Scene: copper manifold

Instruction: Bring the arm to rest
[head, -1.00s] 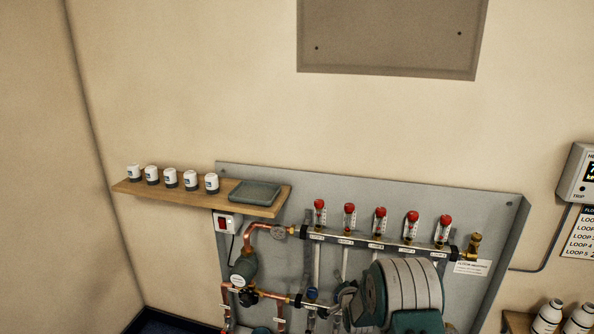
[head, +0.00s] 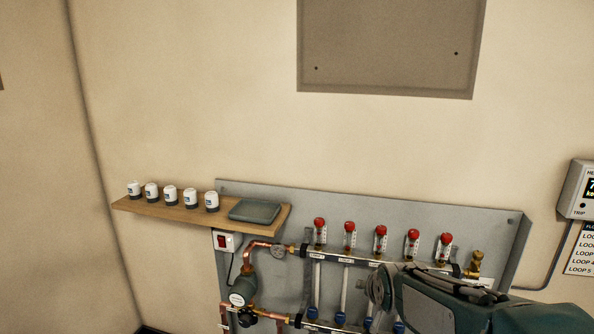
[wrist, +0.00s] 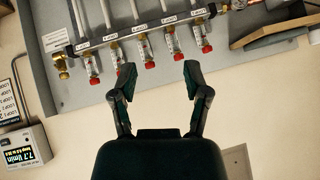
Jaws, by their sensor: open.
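My gripper (wrist: 156,76) is open and empty in the wrist view, its two fingers spread apart in front of the board. My arm shows at the lower right of the head view, covering part of the manifold. The copper manifold (head: 350,257) is mounted on a grey board (head: 300,208), with a row of red-capped flow meters (head: 380,232) along its upper bar. In the wrist view the manifold (wrist: 130,36) appears upside down, the red caps pointing toward the gripper. The fingertips look close to the caps in that view; I cannot tell the gap.
A wooden shelf (head: 165,208) at left holds several white-and-dark caps (head: 170,194) and a grey-green tray (head: 254,211). A red switch (head: 222,241) sits below it. A display box (head: 580,188) hangs at right, also in the wrist view (wrist: 38,145).

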